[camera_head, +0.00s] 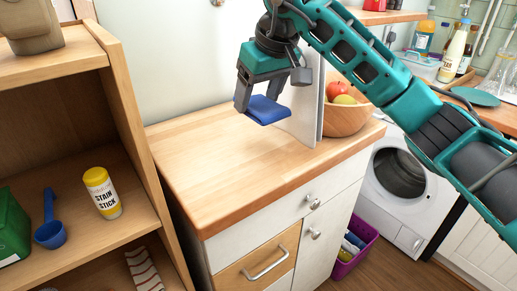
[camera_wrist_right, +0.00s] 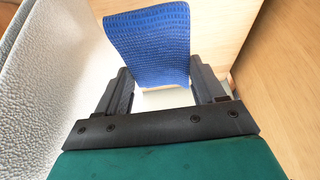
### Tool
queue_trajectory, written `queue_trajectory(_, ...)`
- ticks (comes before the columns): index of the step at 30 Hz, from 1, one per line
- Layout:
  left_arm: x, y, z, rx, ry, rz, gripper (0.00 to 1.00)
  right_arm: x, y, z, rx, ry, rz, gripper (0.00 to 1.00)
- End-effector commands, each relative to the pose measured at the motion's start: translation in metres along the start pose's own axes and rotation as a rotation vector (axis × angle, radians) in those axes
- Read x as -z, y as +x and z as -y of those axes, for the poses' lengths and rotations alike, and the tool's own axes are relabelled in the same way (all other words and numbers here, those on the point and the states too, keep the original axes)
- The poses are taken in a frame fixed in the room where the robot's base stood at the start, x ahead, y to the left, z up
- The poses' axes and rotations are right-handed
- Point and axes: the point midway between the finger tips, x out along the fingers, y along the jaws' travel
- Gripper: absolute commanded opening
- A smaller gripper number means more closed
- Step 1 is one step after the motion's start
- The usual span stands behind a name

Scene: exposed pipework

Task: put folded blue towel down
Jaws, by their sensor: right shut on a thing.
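The folded blue towel (camera_head: 267,110) is held above the wooden counter (camera_head: 215,160) in the head view. My right gripper (camera_head: 258,103) is shut on it, coming down from the teal arm at the upper right. In the right wrist view the towel (camera_wrist_right: 150,45) has a ribbed weave and sits between the two dark fingers of the gripper (camera_wrist_right: 160,88). The towel appears clear of the counter top. My left gripper does not show in either view.
A wooden bowl (camera_head: 345,119) of fruit stands at the counter's back right, beside a pale upright panel (camera_head: 305,105). An open shelf (camera_head: 135,130) with a stain stick (camera_head: 102,193) stands at left. The counter's front and left are clear. A washing machine (camera_head: 405,190) is at right.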

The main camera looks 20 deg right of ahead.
Motion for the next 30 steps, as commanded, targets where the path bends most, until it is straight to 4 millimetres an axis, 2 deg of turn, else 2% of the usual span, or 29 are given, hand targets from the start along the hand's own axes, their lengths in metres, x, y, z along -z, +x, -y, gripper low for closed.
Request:
queue_trajectory(1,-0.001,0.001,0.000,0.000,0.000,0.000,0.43,-0.008,0.016,0.001,0.003,0.000,0.005,0.44)
queue_trajectory(3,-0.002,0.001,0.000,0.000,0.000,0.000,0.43,-0.015,0.033,0.001,0.003,0.000,0.004,0.44)
queue_trajectory(9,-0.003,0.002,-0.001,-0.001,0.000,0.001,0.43,-0.028,0.066,0.000,0.001,0.002,0.001,0.44)
queue_trajectory(14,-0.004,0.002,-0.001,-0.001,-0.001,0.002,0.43,-0.033,0.077,0.000,0.000,0.000,0.000,0.44)
queue_trajectory(21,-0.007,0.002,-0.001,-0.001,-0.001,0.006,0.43,-0.045,0.107,0.001,0.000,0.001,0.000,0.44)
queue_trajectory(30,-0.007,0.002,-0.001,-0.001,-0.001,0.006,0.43,-0.045,0.109,0.000,-0.001,0.000,-0.002,0.44)
